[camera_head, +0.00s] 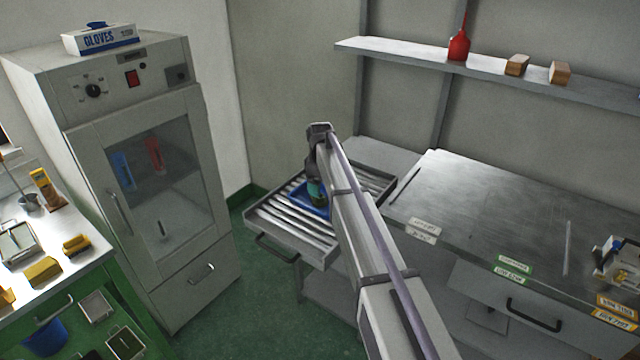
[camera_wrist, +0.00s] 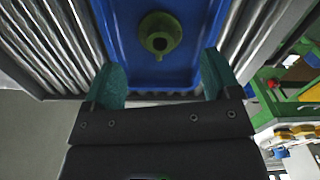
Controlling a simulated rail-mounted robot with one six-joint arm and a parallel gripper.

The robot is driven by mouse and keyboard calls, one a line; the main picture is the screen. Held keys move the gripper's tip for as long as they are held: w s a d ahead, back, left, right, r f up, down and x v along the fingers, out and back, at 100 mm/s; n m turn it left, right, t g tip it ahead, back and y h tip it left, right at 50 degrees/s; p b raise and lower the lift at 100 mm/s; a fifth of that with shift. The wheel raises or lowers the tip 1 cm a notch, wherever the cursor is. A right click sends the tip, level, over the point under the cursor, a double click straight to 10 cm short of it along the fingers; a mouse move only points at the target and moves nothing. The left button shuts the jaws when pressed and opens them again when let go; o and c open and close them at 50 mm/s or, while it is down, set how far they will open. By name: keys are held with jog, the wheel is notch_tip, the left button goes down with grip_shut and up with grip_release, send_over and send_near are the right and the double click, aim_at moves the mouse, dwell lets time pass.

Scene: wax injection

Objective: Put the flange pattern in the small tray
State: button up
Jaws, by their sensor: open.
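In the wrist view a green round flange pattern (camera_wrist: 160,33) with a hub and a hole lies in a blue small tray (camera_wrist: 194,72). My gripper (camera_wrist: 160,75) is open, its two teal fingers apart on either side of the tray's near part. The flange lies beyond the fingertips, between their lines, and the fingers do not touch it. In the head view the blue tray (camera_head: 303,199) sits on a roller rack, partly hidden behind my arm. The flange cannot be made out there.
The roller rack (camera_head: 290,231) with metal rollers carries the tray. A steel workbench (camera_head: 480,200) stands to its right, under a shelf (camera_head: 490,67) with a red bottle (camera_head: 459,45). A glass-door cabinet (camera_head: 150,190) stands left. Green floor between is open.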

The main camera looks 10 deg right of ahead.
notch_tip(320, 180, up, 7)
jog(key=p, duration=0.4)
jog(key=shift+p, duration=0.3)
jog(key=s+m, duration=1.1)
jog(key=s, duration=2.7)
jog(key=shift+s+f, duration=0.2)
jog(key=shift+s, duration=0.05)
jog(key=shift+c, duration=0.3)
